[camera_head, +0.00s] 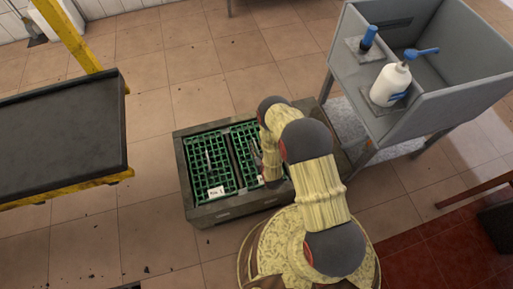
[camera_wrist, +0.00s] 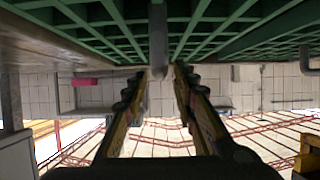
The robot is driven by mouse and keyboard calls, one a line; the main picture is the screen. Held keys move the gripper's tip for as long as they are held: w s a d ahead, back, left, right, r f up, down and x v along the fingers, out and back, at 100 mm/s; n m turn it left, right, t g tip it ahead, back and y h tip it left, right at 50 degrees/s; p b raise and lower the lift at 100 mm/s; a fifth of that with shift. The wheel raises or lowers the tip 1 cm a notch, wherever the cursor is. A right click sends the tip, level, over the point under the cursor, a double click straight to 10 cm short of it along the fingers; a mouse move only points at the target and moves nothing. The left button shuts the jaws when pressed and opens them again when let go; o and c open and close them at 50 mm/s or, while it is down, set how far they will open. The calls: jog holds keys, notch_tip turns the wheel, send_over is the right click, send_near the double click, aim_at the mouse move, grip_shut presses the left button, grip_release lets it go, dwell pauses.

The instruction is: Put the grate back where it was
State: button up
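Two green grates lie side by side in a dark grey trough. The left grate (camera_head: 207,160) is in full view, with a small white tag (camera_head: 216,191) near its front edge. The right grate (camera_head: 241,141) is partly hidden by my arm. My gripper (camera_head: 257,165) is over the right grate. In the wrist view, green grate bars (camera_wrist: 85,25) fill the top of the picture. A grey upright piece (camera_wrist: 158,40) stands between the tips of my gripper (camera_wrist: 159,77). Gaps seem to show on both sides of it, so the fingers look open around it.
The trough (camera_head: 245,208) stands on the tiled floor. A grey sink (camera_head: 447,85) on legs, with a white bottle (camera_head: 390,84) and a blue-capped item (camera_head: 369,38), is at the right. A black-topped yellow stand (camera_head: 60,125) is at the left. Floor behind the trough is mostly clear.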

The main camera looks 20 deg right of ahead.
jog(key=p+v, duration=0.4)
jog(key=v, duration=0.8)
jog(key=w+r+g, duration=0.2)
jog(key=w+r, duration=1.5)
notch_tip(320, 180, up, 21)
jog(key=w+g, duration=0.1)
jog(key=w, duration=0.1)
jog(key=s+r+g, duration=0.1)
jog(key=s+r, duration=0.7)
jog(key=r, duration=0.3)
jog(key=s+r+g, duration=0.1)
jog(key=s+r, duration=0.7)
jog(key=r, duration=0.2)
jog(key=s+r+g, duration=0.1)
jog(key=s+r, duration=0.2)
jog(key=s, duration=0.8)
jog(key=s+r+g, duration=0.1)
jog(key=s+r, duration=0.3)
jog(key=s, duration=0.7)
jog(key=shift+s, duration=0.15)
jog(key=shift+a, duration=0.1)
notch_tip(320, 180, up, 3)
jog(key=p, duration=0.3)
